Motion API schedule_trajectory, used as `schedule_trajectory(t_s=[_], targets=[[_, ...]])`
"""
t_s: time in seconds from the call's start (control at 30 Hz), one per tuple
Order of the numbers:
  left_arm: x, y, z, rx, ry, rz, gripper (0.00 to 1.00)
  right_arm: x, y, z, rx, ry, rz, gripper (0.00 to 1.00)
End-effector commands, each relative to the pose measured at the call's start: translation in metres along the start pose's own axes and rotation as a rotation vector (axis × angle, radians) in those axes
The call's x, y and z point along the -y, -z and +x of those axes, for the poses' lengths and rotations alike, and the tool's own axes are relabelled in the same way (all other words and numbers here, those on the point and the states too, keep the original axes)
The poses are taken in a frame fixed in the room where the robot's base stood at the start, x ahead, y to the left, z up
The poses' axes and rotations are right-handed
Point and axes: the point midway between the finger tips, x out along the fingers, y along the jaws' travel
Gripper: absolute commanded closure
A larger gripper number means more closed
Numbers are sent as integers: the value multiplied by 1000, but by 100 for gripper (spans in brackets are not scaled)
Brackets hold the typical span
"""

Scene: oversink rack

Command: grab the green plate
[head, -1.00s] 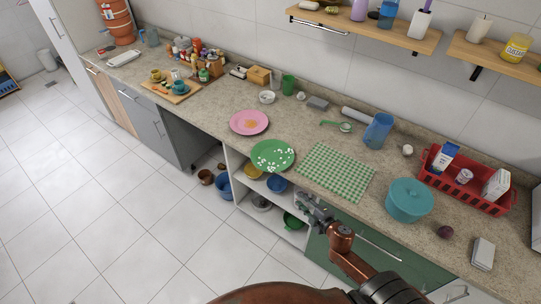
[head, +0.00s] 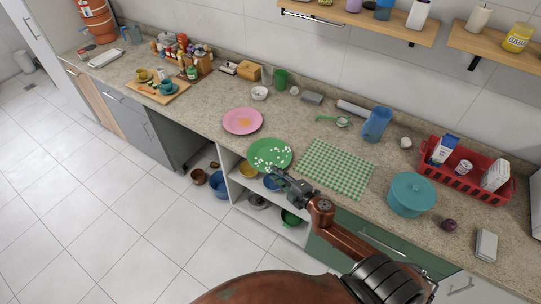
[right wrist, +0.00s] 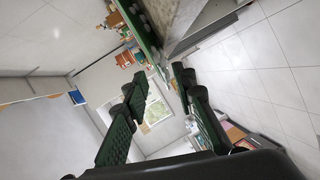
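The green plate (head: 269,153), with white spots on it, lies flat on the counter at its front edge, just right of a pink plate (head: 242,121). In the head view my right gripper (head: 277,178) is at the plate's near edge, overlapping it in the picture; I cannot tell whether they touch. In the right wrist view the right gripper (right wrist: 158,80) has its two fingers spread apart. A green strip at the top (right wrist: 146,38) appears to be the plate seen nearly edge-on, reaching toward the gap between the fingertips. My left gripper is out of view.
A green checked cloth (head: 335,168) lies right of the plate, then a teal pot (head: 410,195) and a red basket (head: 490,187). Bowls stand on open shelves (head: 245,190) below the counter. The floor in front is clear.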

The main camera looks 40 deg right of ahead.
Motion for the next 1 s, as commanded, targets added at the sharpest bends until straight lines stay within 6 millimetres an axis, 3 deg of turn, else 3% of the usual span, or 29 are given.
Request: schedule_trajectory(t_s=[0.1,0.27,0.53,0.73,0.9,1.0], targets=[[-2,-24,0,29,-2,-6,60,4,3,21,-3,-1,0,75],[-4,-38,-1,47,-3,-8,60,4,3,38,-2,0,1,75],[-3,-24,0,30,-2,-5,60,4,2,39,0,1,2,75],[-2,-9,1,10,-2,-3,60,4,1,38,1,1,2,89],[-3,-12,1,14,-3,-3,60,4,1,38,1,1,2,100],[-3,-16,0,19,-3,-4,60,4,1,38,1,1,2,100]])
